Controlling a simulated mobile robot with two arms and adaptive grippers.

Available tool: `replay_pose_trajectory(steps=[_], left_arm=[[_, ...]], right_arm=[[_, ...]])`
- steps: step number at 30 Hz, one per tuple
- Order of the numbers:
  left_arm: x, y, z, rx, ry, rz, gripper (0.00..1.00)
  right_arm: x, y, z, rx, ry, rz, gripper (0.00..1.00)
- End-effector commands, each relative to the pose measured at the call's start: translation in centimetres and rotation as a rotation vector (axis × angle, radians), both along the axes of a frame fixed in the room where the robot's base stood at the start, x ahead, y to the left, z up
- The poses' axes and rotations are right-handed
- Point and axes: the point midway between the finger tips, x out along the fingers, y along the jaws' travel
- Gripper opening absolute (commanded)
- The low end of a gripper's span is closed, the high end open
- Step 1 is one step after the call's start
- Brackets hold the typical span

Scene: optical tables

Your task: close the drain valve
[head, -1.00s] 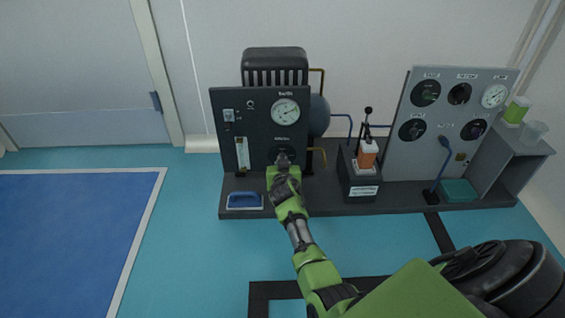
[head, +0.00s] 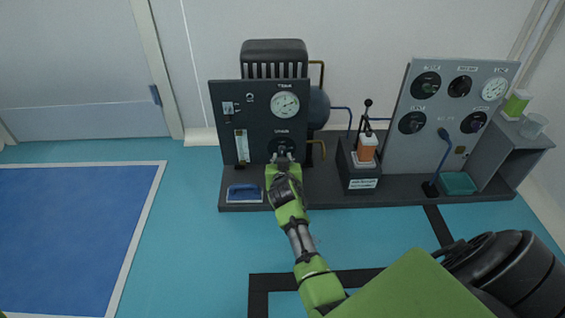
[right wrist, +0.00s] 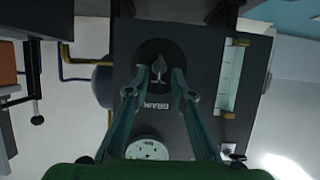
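The drain valve is a small dark knob on a round black dial (head: 282,143), low on the right of the black panel (head: 255,110). The right wrist view shows the knob (right wrist: 159,67) close up, above an upside-down DRAIN label (right wrist: 156,106). My right gripper (head: 284,157) is just in front of the dial and partly covers it. In the right wrist view its fingertips (right wrist: 160,72) are apart, one on each side of the knob, with a small gap to it. Whether they touch the panel is unclear. My left gripper is out of view.
A pressure gauge (head: 285,105) sits above the dial, and a flow tube (head: 242,146) is to its left. A blue-handled tool (head: 244,193) lies on the base below.

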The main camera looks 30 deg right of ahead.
Motion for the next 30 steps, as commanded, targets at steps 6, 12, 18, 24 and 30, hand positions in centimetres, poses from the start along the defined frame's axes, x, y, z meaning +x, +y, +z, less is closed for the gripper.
replay_pose_trajectory(steps=[6, 12, 18, 24, 30], left_arm=[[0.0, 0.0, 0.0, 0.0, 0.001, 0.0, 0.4], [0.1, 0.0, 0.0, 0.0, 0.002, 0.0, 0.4], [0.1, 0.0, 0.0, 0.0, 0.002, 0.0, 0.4], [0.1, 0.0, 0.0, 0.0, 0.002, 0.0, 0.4], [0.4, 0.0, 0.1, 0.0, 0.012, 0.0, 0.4]], right_arm=[[-1.9, 1.2, 0.9, 0.002, 0.0, -0.001, 0.23], [-2.6, 1.6, 1.2, 0.001, 0.002, 0.0, 0.23], [-2.6, 1.6, 1.2, 0.001, 0.002, 0.0, 0.23], [-2.5, 1.6, 1.2, 0.001, 0.001, 0.0, 0.23], [-2.2, 2.0, 2.8, -0.016, -0.03, 0.024, 0.23]])
